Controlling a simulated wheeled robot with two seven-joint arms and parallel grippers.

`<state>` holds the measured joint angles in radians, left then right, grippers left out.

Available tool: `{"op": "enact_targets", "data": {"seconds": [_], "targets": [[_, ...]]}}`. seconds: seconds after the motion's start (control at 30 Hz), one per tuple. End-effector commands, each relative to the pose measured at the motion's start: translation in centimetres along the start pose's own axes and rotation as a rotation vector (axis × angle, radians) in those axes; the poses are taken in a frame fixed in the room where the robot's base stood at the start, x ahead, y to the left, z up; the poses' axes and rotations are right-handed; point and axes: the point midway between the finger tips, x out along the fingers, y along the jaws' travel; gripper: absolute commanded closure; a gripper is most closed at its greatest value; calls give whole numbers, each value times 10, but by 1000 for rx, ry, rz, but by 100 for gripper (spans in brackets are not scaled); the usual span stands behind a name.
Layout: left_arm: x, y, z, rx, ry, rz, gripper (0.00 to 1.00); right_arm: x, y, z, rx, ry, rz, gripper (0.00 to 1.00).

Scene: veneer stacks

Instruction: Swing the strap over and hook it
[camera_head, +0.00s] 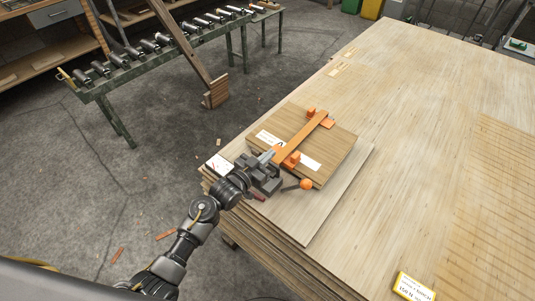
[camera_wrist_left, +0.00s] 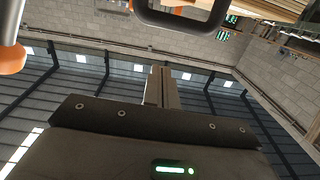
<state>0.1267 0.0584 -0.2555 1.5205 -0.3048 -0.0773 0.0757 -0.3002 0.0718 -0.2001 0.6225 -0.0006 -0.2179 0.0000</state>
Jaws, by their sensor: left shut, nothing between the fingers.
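The orange strap (camera_head: 301,138) lies across the top of a small brown veneer stack (camera_head: 338,152), between orange fittings at its far edge (camera_head: 328,123) and near edge (camera_head: 292,160). A dark lever with an orange ball knob (camera_head: 306,184) sticks out at the near side. My left gripper (camera_head: 273,156) is at the near end of the strap, fingers together; whether it touches is unclear. In the left wrist view the shut fingers (camera_wrist_left: 161,87) hold nothing. A black loop (camera_wrist_left: 180,14) and an orange knob (camera_wrist_left: 11,58) show at the edges there. My right gripper is out of view.
The small stack sits on a pale sheet atop a wide plywood stack (camera_head: 410,90). A yellow-edged label (camera_head: 413,288) lies at its front. A green roller conveyor (camera_head: 160,52) stands at back left. A brown wooden post (camera_head: 184,45) leans near it. Open floor lies left.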

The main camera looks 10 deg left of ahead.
Motion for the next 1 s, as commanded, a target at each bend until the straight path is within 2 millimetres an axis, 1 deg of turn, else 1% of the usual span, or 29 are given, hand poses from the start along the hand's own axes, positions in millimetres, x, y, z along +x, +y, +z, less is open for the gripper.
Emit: {"op": "enact_targets", "data": {"seconds": [0.03, 0.2, 0.3, 0.4, 0.5, 0.6, 0.9, 1.0], "targets": [[-18, 0, 16, 1, -13, -2, 100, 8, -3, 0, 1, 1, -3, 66], [-55, -1, 20, 2, -6, -3, 100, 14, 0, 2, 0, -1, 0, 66], [-72, -1, 22, 1, -5, -4, 100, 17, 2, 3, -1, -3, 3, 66], [-84, -2, 23, 1, -3, -5, 100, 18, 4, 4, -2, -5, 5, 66], [-90, -2, 23, 1, -2, -5, 100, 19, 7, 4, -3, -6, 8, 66], [-94, -2, 23, 1, -1, -5, 100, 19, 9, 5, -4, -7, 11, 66], [-94, -2, 22, 1, -1, -6, 100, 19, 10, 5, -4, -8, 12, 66], [-98, -2, 26, 1, -29, -18, 100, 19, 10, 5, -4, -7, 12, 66]]}}
